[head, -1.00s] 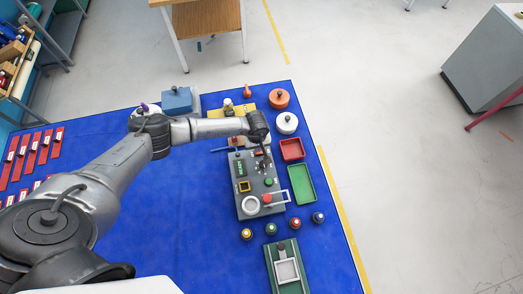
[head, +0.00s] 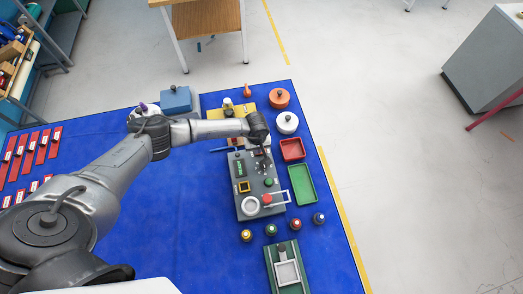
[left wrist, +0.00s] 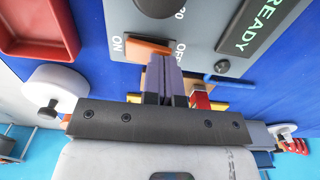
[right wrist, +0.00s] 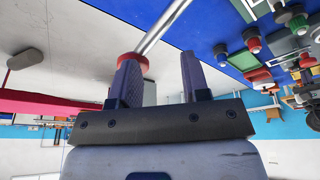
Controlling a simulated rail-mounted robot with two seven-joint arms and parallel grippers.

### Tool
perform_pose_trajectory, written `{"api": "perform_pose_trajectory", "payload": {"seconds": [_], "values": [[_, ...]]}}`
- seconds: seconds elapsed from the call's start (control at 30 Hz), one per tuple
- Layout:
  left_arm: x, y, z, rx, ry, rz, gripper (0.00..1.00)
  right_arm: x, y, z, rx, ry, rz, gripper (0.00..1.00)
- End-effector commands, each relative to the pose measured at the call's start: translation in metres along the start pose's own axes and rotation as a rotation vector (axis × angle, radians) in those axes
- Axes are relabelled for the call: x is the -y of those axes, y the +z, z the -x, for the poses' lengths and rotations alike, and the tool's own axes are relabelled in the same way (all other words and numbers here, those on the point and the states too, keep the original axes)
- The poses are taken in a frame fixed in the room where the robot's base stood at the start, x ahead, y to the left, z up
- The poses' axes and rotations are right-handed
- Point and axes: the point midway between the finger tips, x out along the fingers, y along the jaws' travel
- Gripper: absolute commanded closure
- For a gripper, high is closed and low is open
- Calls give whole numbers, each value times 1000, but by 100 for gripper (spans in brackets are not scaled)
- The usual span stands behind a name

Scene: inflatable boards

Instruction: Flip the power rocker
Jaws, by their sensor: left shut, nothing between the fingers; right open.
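The grey control panel (head: 249,210) lies on the blue mat under my left arm. In the left wrist view the panel (left wrist: 207,45) carries an orange rocker (left wrist: 143,47) between the printed words ON and OFF. My left gripper (left wrist: 168,58) is shut and empty. Its fingertips are at the OFF end of the rocker; I cannot tell whether they touch it. In the head view the left wrist hides the rocker. A lit green READY display (left wrist: 254,25) shows beside it. My right gripper (right wrist: 160,72) is open and empty, away from the panel.
A black knob (left wrist: 157,6) sits close to the rocker. A red tray (head: 292,149), a green tray (head: 301,185) and a white round weight (head: 287,123) stand right of the panel. Several small capped pots stand in front.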

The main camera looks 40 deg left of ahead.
Motion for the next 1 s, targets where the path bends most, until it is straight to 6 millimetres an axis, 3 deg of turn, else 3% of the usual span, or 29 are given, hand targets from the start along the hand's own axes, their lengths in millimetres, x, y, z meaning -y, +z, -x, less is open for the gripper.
{"api": "perform_pose_trajectory", "payload": {"seconds": [0.6, 1.0], "values": [[0, 0, -9, 0, 0, 0, 100, 2, 2, -9, -1, -4, -6, 57], [0, 0, 7, -1, 0, 0, 100, 3, -1, 2, 1, -7, -8, 57]]}}
